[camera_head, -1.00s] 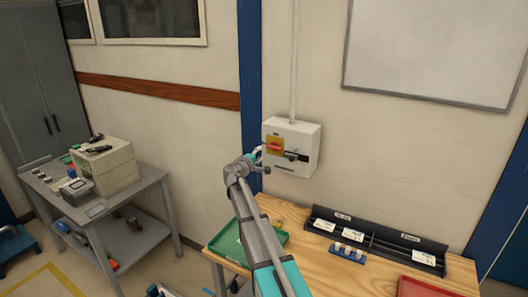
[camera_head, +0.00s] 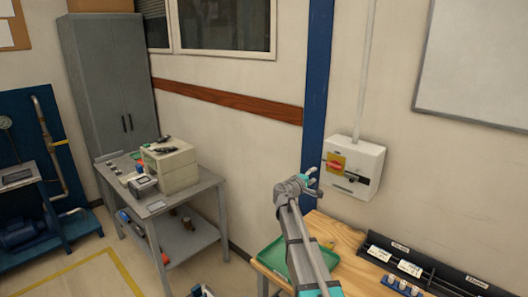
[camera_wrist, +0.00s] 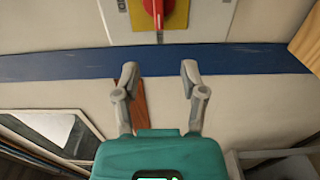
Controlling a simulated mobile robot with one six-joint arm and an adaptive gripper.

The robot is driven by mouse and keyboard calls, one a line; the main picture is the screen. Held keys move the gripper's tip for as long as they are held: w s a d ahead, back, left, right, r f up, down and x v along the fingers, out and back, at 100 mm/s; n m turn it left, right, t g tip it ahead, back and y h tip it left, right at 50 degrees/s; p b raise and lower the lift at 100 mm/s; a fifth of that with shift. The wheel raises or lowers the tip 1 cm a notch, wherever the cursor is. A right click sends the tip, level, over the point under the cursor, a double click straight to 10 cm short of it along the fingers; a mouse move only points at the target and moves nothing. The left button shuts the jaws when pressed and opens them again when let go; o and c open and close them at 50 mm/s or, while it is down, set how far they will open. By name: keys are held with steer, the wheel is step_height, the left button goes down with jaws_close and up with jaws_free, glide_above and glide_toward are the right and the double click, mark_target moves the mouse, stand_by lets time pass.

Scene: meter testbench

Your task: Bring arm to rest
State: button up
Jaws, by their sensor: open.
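My arm reaches up from the bottom of the head view toward the wall. My gripper (camera_head: 312,182) is at its end, left of and slightly below the red rotary switch (camera_head: 336,162) on a grey-white wall box (camera_head: 366,158). In the wrist view my gripper (camera_wrist: 160,73) has its two grey fingers spread apart with nothing between them. The red switch handle (camera_wrist: 157,8) on its yellow plate shows at the top edge there, beyond the fingertips and apart from them.
A wooden bench (camera_head: 345,237) with a green tray (camera_head: 275,257) and a black organizer (camera_head: 425,267) lies below the box. A grey table (camera_head: 205,184) with instruments stands left. A blue pillar (camera_head: 317,90) runs beside the box. Open floor (camera_head: 100,270) is at lower left.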

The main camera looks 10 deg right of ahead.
steer(key=s+a+f+m+g+y, duration=0.25)
steer(key=s+f, duration=0.35)
steer(key=s, duration=0.3)
steer(key=s+a+f+m+g+y, duration=0.2)
steer(key=s+f+m+g+y, duration=0.15)
steer(key=s+f, duration=0.4)
steer(key=s+a+f+m+g+y, duration=0.1)
steer(key=s+a+y, duration=0.3)
steer(key=s, duration=0.6)
steer(key=s+a+f+g+y, duration=0.4)
steer(key=s+a, duration=0.5)
steer(key=s, duration=0.1)
steer(key=shift+a+f+m, duration=0.2)
steer(key=shift+f+m, duration=0.05)
steer(key=shift+m, duration=0.15)
